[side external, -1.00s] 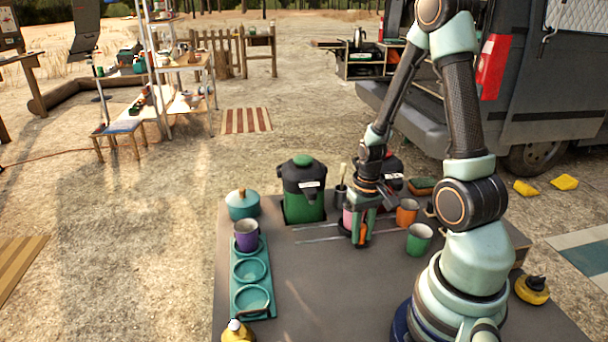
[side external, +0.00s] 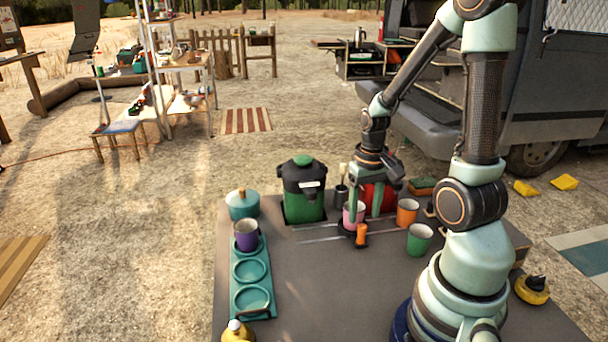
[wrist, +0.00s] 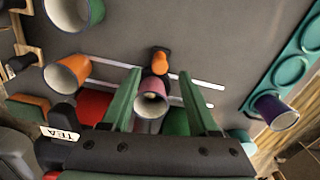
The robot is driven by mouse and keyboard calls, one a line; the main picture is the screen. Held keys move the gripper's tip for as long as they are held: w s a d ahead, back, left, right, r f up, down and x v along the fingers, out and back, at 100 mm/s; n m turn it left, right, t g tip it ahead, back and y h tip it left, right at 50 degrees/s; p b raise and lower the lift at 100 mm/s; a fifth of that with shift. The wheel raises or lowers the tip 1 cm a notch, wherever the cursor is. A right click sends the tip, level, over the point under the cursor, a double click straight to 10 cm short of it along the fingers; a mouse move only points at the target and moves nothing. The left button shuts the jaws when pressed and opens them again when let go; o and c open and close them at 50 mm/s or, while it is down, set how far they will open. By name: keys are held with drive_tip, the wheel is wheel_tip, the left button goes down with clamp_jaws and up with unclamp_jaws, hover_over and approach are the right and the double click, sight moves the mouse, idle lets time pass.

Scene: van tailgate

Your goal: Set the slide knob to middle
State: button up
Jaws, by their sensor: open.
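The slide knob (side external: 361,235) is orange on a black base and sits on two thin pale rails (side external: 316,239). In the wrist view the knob (wrist: 160,62) stands near the middle of the visible rail length, with rail showing on both sides. My gripper (side external: 364,208) is open, raised above and behind the knob, apart from it. In the wrist view its green fingers (wrist: 160,75) are spread with nothing held. A pink cup (side external: 351,212) stands just behind the knob, between the fingers as seen from the wrist. The right rail ends are partly hidden in the side view.
An orange cup (side external: 407,211) and a green cup (side external: 419,239) stand right of the rails. A green canister (side external: 303,188) and a red container (side external: 372,195) stand behind. A teal tray (side external: 266,303) with a purple cup (side external: 247,235) lies left. The table's front middle is clear.

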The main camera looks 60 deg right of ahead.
drive_tip(key=shift+r, duration=2.8)
drive_tip(key=shift+a, duration=0.1)
drive_tip(key=w+a+r+n+t, duration=0.2)
drive_tip(key=a+r, duration=0.3)
drive_tip(key=a, duration=0.3)
drive_tip(key=w+a+r+n+t, duration=0.2)
drive_tip(key=a+r+n, duration=0.3)
drive_tip(key=a, duration=0.3)
drive_tip(key=shift+w+a+r+t, duration=0.2)
drive_tip(key=shift+w+r+t, duration=0.2)
drive_tip(key=shift+r+t, duration=0.35)
